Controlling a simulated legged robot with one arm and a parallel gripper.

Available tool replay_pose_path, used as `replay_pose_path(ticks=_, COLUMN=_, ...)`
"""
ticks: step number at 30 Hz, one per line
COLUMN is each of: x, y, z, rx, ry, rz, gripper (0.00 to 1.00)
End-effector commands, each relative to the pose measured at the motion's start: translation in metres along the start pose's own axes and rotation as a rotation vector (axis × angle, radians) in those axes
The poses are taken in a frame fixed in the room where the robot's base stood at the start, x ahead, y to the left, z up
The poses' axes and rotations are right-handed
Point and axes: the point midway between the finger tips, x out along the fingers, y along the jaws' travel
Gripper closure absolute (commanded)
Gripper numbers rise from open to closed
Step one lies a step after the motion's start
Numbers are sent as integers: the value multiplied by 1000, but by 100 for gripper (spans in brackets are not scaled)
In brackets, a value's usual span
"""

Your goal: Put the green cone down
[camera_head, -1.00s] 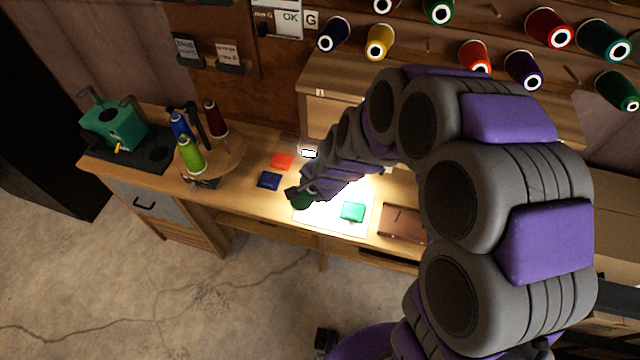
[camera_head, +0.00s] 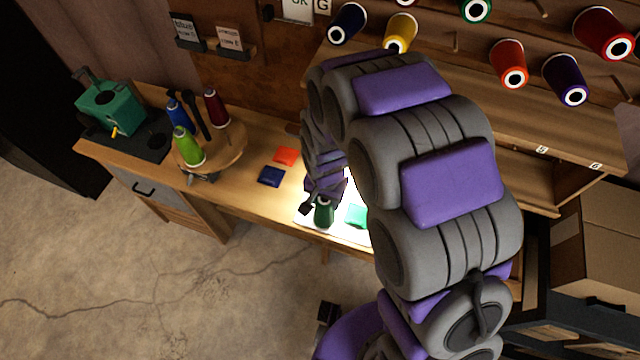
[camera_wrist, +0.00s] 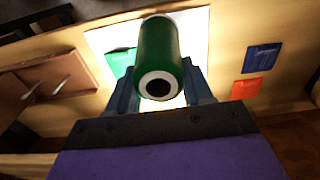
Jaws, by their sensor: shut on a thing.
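The green cone (camera_head: 324,213) is a dark green thread cone at the end of my arm, over the bright white sheet on the workbench. In the wrist view the green cone (camera_wrist: 158,50) lies between the two fingers of my gripper (camera_wrist: 160,92), its white-ringed hollow end facing the camera. My gripper (camera_head: 314,208) is shut on it. The white sheet (camera_wrist: 193,25) is behind the cone. I cannot tell whether the cone touches the sheet. A flat green piece (camera_head: 356,216) lies on the sheet beside the cone.
An orange piece (camera_head: 286,155) and a dark blue piece (camera_head: 271,176) lie on the bench left of the sheet. A round wooden stand (camera_head: 228,152) holds several cones. A green machine (camera_head: 110,106) stands at the far left. Thread cones hang on the wall (camera_head: 509,66).

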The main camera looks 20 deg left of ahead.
Motion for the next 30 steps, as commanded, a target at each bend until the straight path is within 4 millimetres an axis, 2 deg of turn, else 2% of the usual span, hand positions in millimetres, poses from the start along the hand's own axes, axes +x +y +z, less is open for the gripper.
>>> replay_pose_path(ticks=4, x=4, y=-16, z=-27, rx=0, ry=4, rz=-4, gripper=98)
replay_pose_path(ticks=10, x=7, y=-29, z=-50, rx=0, ry=3, rz=-5, gripper=98)
replay_pose_path(ticks=18, x=9, y=-36, z=-60, rx=1, ry=0, rz=-2, gripper=98)
replay_pose_path(ticks=24, x=40, y=-36, z=-58, rx=0, ry=0, rz=-1, gripper=98)
replay_pose_path(ticks=30, x=44, y=-36, z=-58, rx=1, ry=0, rz=-2, gripper=97)
